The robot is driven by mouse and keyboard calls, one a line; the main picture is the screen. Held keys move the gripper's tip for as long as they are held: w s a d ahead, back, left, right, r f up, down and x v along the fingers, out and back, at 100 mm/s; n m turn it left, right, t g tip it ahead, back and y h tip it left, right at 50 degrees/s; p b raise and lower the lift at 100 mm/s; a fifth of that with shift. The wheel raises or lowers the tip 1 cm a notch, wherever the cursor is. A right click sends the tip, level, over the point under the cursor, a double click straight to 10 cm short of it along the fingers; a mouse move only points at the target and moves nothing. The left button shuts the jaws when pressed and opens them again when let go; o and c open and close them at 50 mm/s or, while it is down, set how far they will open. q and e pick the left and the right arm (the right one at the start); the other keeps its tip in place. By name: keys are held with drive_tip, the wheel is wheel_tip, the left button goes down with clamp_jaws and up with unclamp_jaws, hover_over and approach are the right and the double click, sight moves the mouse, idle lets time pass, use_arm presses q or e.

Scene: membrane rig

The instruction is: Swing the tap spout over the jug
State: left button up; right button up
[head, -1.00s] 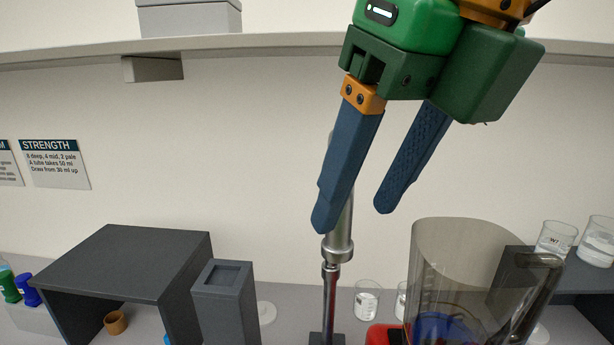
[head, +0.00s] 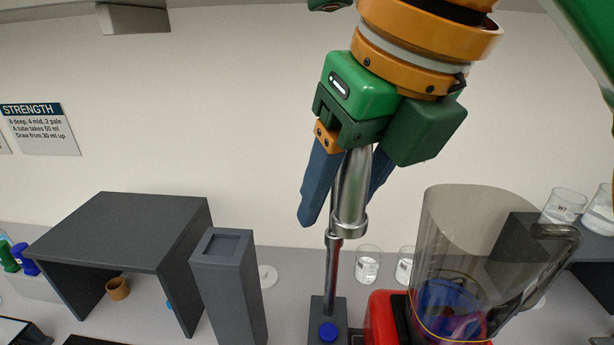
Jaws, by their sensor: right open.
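The tap is a shiny metal post (head: 333,280) on a dark base with a blue button. Its thicker metal spout (head: 352,195) rises at the top and comes toward me, left of the jug. The clear grey jug (head: 465,225) has a dark handle on its right. My right gripper (head: 340,205) is open, pointing down, with one blue finger left of the spout and the other partly hidden behind it on the right. The spout lies between the fingers in the picture; I cannot tell whether either touches it. My left gripper is out of view.
The jug stands by a red stand (head: 384,318). A dark open-fronted box (head: 125,230) and a grey block (head: 228,285) stand to the left. Small beakers (head: 368,264) are behind the tap. A dark shelf (head: 519,242) with glass beakers is at the right.

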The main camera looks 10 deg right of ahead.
drive_tip(key=shift+s, duration=0.25)
clamp_jaws()
drive_tip(key=shift+f, duration=0.1)
idle(1.2)
